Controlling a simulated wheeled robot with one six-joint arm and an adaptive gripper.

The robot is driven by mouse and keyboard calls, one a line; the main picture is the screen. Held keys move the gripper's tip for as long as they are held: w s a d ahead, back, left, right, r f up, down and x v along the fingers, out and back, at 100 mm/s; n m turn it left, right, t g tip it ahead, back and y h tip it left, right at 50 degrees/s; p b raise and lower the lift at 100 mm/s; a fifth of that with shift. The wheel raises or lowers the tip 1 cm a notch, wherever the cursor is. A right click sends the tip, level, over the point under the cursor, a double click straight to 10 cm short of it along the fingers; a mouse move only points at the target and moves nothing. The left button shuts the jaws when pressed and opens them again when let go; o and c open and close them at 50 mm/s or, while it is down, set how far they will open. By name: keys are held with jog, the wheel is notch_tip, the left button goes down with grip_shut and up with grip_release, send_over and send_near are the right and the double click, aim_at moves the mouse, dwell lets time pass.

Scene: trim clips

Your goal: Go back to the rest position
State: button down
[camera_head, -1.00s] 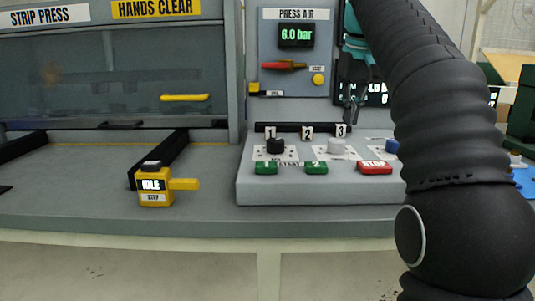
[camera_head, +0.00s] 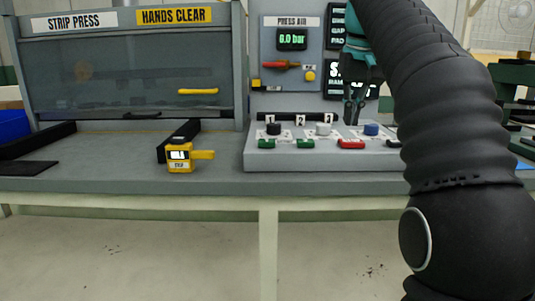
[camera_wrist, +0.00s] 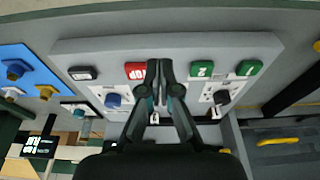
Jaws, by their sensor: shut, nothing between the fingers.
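My gripper (camera_head: 355,110) hangs above the right part of the grey control console (camera_head: 262,160) in the head view. In the wrist view my gripper (camera_wrist: 160,75) is shut and empty, its fingertips together near the red stop button (camera_wrist: 136,71). The console carries a black knob (camera_head: 273,129), a white knob (camera_head: 323,129) and a blue knob (camera_head: 371,129). In front of them are two green buttons and the red stop button (camera_head: 351,144). My arm hides the console's right end in the head view.
The strip press (camera_head: 130,75) stands left with its clear guard down and a yellow handle (camera_head: 198,91). A yellow step device (camera_head: 181,158) sits on the bench (camera_head: 120,184). The floor in front is clear.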

jog(key=s+f+t, duration=0.1)
jog(key=s+f, duration=1.1)
jog(key=f, duration=0.3)
jog(key=s+a+f+t, duration=0.1)
jog(key=s+f, duration=1.2)
jog(key=f, duration=0.3)
jog(key=shift+s+f+t, duration=0.15)
jog(key=shift+f+t, duration=0.05)
jog(key=shift+t, duration=0.1)
